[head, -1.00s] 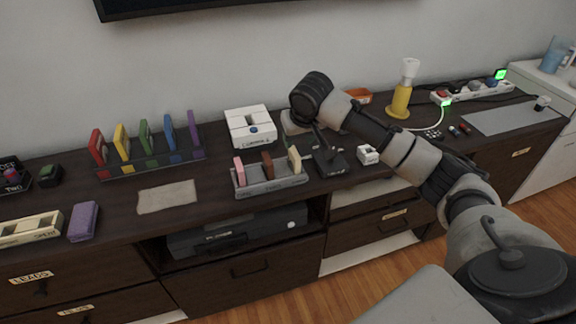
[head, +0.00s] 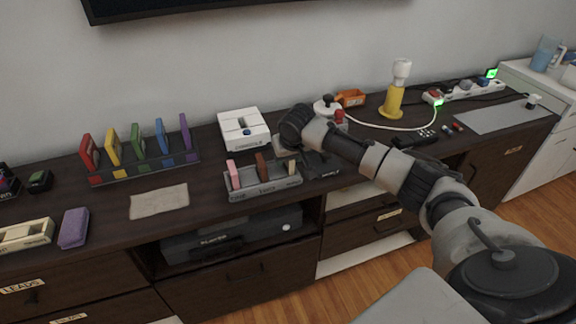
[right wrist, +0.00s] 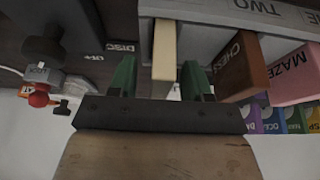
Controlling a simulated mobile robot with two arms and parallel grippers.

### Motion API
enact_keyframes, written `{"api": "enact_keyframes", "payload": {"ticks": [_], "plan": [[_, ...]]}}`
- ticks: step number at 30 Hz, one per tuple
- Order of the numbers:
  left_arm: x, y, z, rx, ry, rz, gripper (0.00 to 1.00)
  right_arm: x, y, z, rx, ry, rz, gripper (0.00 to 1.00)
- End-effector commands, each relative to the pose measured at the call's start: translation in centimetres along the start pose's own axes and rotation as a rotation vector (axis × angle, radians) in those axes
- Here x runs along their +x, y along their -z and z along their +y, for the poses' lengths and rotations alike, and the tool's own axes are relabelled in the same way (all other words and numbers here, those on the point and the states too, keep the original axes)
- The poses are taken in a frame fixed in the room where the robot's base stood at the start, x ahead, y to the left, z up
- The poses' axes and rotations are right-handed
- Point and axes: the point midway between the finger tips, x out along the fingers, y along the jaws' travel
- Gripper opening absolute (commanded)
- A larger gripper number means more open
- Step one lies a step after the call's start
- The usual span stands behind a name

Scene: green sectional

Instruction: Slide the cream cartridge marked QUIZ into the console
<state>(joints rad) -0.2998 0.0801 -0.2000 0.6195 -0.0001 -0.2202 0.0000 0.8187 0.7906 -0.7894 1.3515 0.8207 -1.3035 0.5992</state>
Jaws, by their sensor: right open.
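The cream cartridge (head: 291,168) stands in the right-hand slot of a grey tray (head: 262,188), beside a brown and a pink cartridge. My right gripper (right wrist: 159,80) is open, and in the right wrist view its two green fingertips lie on either side of the cream cartridge (right wrist: 164,48), with gaps showing. No marking is readable on the cream cartridge's visible face. The white console (head: 243,128) stands behind the tray, with a dark slot in its top. My left gripper is not in view.
In the wrist view the brown cartridge (right wrist: 240,68), marked CHESS, stands close beside the cream one, then the pink MAZE one (right wrist: 295,72). A rack of coloured cartridges (head: 140,150) stands at left. A joystick (head: 328,105) stands behind my arm. A cloth (head: 158,201) lies flat.

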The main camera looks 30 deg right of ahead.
Motion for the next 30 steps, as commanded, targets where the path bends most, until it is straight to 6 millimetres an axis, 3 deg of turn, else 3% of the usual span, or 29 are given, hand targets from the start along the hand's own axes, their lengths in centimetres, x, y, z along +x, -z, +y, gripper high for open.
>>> {"api": "enact_keyframes", "payload": {"ticks": [5, 15, 24, 30], "plan": [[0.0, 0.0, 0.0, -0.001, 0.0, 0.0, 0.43, 0.0, 0.0, 0.0, -0.001, 0.0, 0.0, 0.49], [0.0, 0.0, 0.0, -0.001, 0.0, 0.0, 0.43, 0.0, 0.0, 0.0, -0.001, 0.0, 0.0, 0.0], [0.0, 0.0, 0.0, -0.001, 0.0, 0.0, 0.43, -0.2, 0.1, 0.0, -0.001, 0.001, 0.001, 0.0], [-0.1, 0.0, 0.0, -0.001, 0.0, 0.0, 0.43, -1.9, 0.8, -0.1, -0.001, 0.002, 0.002, 0.0]]}}
